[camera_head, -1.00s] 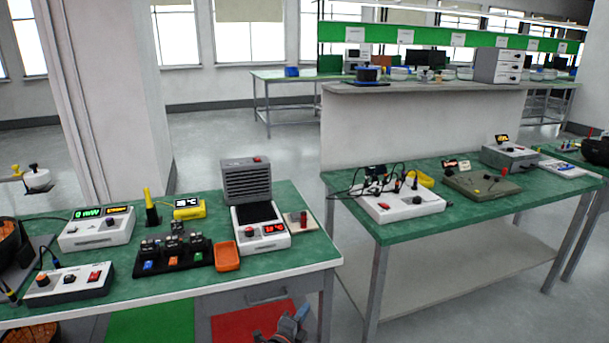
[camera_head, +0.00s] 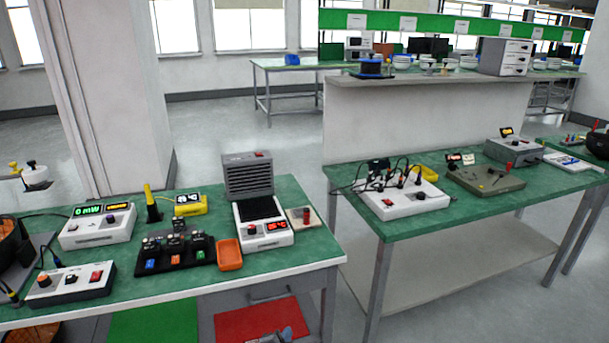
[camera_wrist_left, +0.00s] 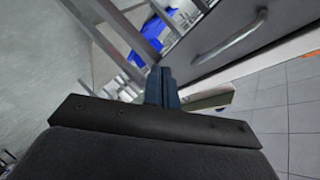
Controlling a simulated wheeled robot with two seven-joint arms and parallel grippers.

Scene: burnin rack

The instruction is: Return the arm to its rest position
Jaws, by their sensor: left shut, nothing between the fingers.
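My left gripper (camera_head: 284,335) shows only as a small tip at the bottom edge of the head view, low in front of the green-topped bench (camera_head: 300,262). In the left wrist view its fingers (camera_wrist_left: 162,75) are together, with nothing between them. They are below bench height, near a grey drawer front with a metal handle (camera_wrist_left: 232,36). My right gripper is in neither view.
The near bench carries a white heater unit (camera_head: 264,235), an orange tray (camera_head: 229,255), a black rack (camera_head: 174,256) and several instrument boxes. A red mat (camera_head: 250,318) lies below it. A second bench (camera_head: 400,232) stands right, with open floor between.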

